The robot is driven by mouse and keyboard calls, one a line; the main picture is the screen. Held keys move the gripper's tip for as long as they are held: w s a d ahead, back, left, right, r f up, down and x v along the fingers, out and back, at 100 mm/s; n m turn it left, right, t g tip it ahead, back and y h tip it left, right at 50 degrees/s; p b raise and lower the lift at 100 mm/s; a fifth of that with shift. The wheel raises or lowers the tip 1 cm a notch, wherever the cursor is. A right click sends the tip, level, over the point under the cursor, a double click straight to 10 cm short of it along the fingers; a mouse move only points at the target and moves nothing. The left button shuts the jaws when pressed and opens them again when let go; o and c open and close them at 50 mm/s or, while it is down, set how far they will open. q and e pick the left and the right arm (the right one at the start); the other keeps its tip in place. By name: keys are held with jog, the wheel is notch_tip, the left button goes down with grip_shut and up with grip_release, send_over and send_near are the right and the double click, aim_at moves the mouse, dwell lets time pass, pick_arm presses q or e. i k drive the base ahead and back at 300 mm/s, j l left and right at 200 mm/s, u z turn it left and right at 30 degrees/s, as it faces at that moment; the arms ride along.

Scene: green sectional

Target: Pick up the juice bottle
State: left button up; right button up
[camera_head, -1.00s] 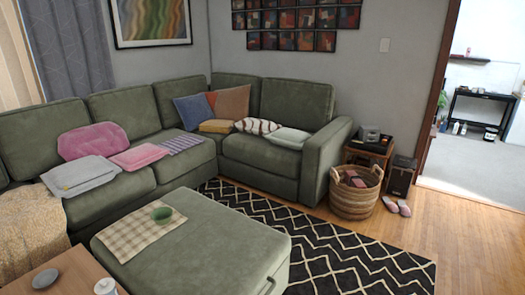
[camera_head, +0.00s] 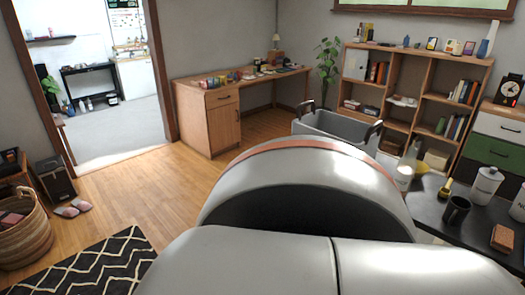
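No thing in view can be told for sure as the juice bottle. A pale bottle (camera_head: 405,175) with a narrow neck stands upright at the left end of the black table (camera_head: 440,215) at the right. Small bottles (camera_head: 89,104) stand on the floor of the far room, too small to make out. Neither of my grippers is in view. A large white and grey part of my own arm fills the lower middle and hides the floor there.
The black table also bears a dark mug (camera_head: 456,210), a white lidded jar (camera_head: 485,185) and a brown box (camera_head: 503,238). A grey bin (camera_head: 325,124), a desk (camera_head: 208,118) and a bookshelf (camera_head: 398,72) stand behind.

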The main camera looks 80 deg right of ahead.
aim_at(408, 165)
jog(key=z, duration=3.7)
